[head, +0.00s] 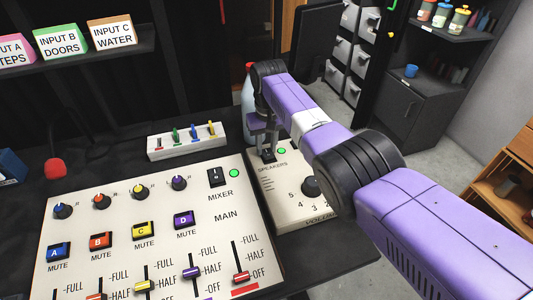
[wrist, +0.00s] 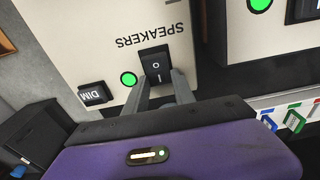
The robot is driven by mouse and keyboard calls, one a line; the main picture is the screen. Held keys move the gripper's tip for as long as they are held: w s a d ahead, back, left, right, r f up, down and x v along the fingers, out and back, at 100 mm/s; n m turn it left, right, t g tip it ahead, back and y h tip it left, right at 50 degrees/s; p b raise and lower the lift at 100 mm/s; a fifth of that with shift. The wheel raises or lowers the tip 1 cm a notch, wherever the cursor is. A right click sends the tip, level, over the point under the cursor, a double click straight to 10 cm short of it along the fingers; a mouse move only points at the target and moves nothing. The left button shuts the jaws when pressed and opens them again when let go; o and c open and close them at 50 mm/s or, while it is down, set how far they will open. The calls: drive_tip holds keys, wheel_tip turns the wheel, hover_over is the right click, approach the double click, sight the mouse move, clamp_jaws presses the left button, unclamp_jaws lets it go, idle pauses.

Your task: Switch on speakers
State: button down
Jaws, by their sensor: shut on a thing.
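The speakers panel (head: 290,205) is a cream box to the right of the mixer. Its black rocker switch (wrist: 155,64), marked O and I, sits below the upside-down SPEAKERS label in the wrist view. It also shows partly under my gripper in the head view (head: 267,156). A green light (wrist: 128,79) glows beside the switch, also in the head view (head: 281,151). My gripper (wrist: 160,90) has its grey fingers on either side of the switch's lower end, shut on it. In the head view my gripper (head: 263,140) reaches down to the switch.
The mixer panel (head: 150,215) with knobs, mute buttons, sliders and its own MIXER switch (head: 216,177) lies to the left. A DIM button (wrist: 92,94) is near the speakers light.

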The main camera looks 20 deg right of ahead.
sight(267, 152)
drive_tip(key=shift+d, duration=0.1)
idle(0.3)
drive_tip(key=c, duration=1)
unclamp_jaws()
drive_tip(key=shift+c, duration=0.2)
drive_tip(key=shift+s+r+p, duration=0.15)
drive_tip(key=shift+r+p, duration=0.15)
drive_tip(key=shift+r, duration=1.65)
drive_tip(key=shift+s+r+p, duration=0.1)
drive_tip(key=shift+r+p, duration=0.2)
drive_tip(key=shift+r, duration=1.65)
